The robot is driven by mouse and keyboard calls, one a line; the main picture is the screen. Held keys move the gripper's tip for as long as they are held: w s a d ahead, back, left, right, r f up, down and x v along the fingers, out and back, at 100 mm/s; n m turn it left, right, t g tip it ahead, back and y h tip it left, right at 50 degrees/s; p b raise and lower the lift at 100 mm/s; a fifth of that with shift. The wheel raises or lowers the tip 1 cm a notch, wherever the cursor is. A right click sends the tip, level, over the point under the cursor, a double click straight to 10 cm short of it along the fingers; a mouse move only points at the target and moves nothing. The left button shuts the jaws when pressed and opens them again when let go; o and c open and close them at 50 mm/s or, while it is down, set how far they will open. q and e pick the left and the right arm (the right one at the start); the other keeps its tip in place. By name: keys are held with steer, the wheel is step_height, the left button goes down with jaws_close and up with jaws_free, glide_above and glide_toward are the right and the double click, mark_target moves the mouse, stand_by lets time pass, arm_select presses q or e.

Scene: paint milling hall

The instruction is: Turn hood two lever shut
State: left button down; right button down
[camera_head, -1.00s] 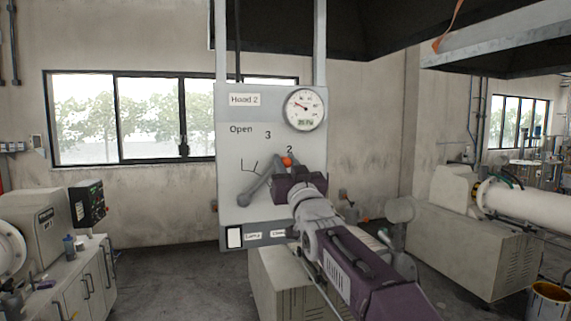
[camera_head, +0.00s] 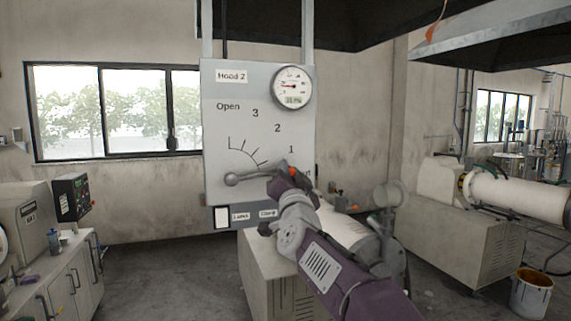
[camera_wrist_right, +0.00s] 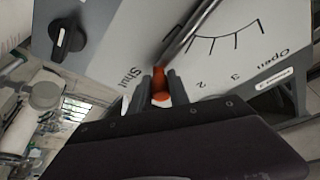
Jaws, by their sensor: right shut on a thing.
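The hood two panel (camera_head: 222,130) is a grey upright board marked Hood 2, with Open, 3, 2 and 1 in a curve. Its grey lever (camera_head: 250,176) runs from a round hub at left to an orange handle (camera_head: 293,171) at right, nearly level and below the 1. My right gripper (camera_head: 284,182) is at the handle end. In the right wrist view, the orange handle (camera_wrist_right: 160,84) sits between the dark fingers of the gripper (camera_wrist_right: 160,88), shut on it, beside the word Shut (camera_wrist_right: 131,77). That word is hidden in the head view. My left gripper is not in view.
A round gauge (camera_head: 291,87) is at the panel's upper right. A black knob (camera_wrist_right: 67,39) shows in the right wrist view. A beige cabinet (camera_head: 262,262) stands below the panel. Machines stand at both sides, and a paint bucket (camera_head: 531,293) is at right. Floor is open at left.

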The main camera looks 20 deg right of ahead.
steer(key=shift+f+m+g+h, duration=0.5)
steer(key=shift+f+m, duration=0.6)
steer(key=shift+f, duration=0.1)
steer(key=c, duration=1.2)
jaws_free()
steer(key=shift+c, duration=0.2)
steer(key=shift+d, duration=0.1)
steer(key=b+v, duration=0.4)
steer(key=v, duration=0.5)
steer(key=shift+w, duration=0.1)
